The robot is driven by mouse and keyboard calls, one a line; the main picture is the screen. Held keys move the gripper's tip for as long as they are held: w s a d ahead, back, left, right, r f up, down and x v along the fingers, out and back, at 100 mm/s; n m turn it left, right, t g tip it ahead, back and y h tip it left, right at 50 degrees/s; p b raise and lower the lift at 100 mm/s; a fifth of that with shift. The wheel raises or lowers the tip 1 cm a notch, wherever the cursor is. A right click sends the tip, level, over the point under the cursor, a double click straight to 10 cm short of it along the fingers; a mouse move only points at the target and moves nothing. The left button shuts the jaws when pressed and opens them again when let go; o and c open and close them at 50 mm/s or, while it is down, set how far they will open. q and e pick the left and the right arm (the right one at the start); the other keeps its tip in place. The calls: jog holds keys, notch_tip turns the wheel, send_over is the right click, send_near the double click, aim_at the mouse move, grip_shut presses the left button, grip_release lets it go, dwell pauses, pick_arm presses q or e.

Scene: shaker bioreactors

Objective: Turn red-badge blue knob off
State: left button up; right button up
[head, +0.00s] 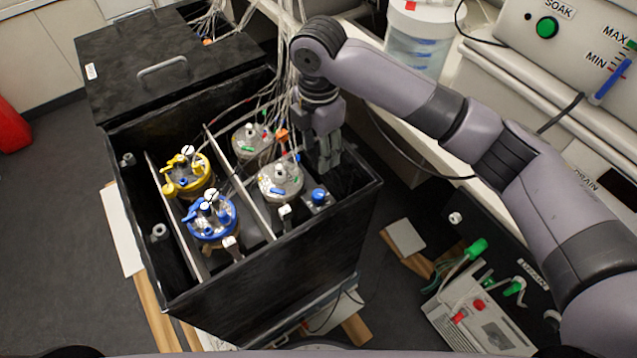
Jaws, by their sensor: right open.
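A small blue knob (319,194) sits on a grey block inside the right end of the black open box. I cannot make out a red badge on it. My right gripper (324,165) reaches down from above just behind the knob, fingers pointing down and open, apart from it. A grey-lidded vessel (280,181) stands just left of the knob. A blue-lidded vessel (211,217) stands further left, with a yellow-lidded vessel (186,174) behind it. My left gripper is not in view.
The black box wall (270,275) stands around the vessels, with thin dividers between rows. Many cables (288,70) hang down close beside my right gripper. Another grey-lidded vessel (252,141) stands behind. A panel with a green button (547,27) is at top right.

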send_near(319, 194)
notch_tip(319, 194, down, 8)
jog(key=shift+f, duration=0.1)
jog(key=shift+w+f, duration=0.1)
jog(key=shift+f, duration=0.15)
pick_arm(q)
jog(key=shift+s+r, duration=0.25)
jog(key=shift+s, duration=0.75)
pick_arm(e)
jog(key=shift+f, duration=0.15)
pick_arm(q)
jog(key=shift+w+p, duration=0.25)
jog(key=shift+p, duration=0.05)
pick_arm(e)
grip_shut()
